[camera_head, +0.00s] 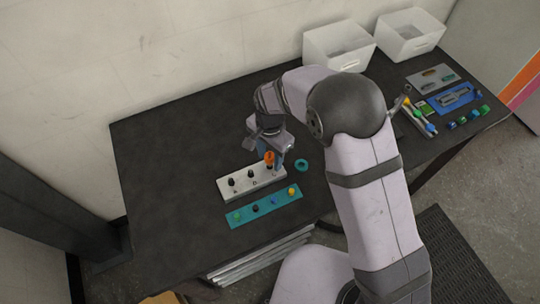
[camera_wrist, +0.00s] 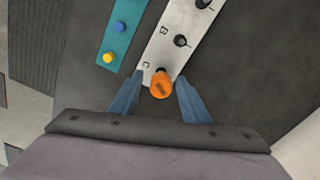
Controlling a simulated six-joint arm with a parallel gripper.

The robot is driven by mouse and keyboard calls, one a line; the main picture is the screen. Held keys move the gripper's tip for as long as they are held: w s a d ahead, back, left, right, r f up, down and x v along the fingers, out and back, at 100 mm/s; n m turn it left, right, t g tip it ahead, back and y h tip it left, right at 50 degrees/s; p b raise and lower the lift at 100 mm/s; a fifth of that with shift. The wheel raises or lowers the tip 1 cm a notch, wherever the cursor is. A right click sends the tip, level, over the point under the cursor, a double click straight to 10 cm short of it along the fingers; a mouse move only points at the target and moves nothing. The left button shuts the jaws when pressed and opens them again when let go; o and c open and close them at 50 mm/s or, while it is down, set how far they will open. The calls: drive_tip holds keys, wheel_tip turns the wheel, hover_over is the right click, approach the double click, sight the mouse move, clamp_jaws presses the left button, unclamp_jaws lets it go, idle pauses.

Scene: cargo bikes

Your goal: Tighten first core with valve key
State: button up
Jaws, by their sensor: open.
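The orange valve key (camera_head: 269,158) stands at the C end of the white block (camera_head: 224,190); it also shows in the wrist view (camera_wrist: 161,87). What lies under it is hidden. Two dark valve cores stand in the block, one by A (camera_head: 231,182) and one by B (camera_head: 252,173); the B core (camera_wrist: 181,41) also shows in the wrist view. My gripper (camera_wrist: 160,76) is open, with its blue fingers on either side of the orange key and gaps visible on both sides. In the head view it is low over the block's right end.
A teal strip (camera_head: 266,207) with several small coloured caps lies in front of the block. A teal ring (camera_head: 302,165) lies to its right. Two white bins (camera_head: 338,45) (camera_head: 410,35) and several coloured tools (camera_head: 455,98) occupy the table's right. The table's left is clear.

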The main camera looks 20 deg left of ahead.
drive_tip(key=n, duration=0.6)
drive_tip(key=n+p, duration=0.1)
drive_tip(key=n, duration=0.5)
clamp_jaws()
drive_tip(key=shift+m, duration=1.7)
drive_tip(key=shift+w+r, duration=0.1)
drive_tip(key=shift+r, duration=0.05)
drive_tip(key=shift+r+p, duration=2.65)
drive_tip(key=shift+r, duration=0.7)
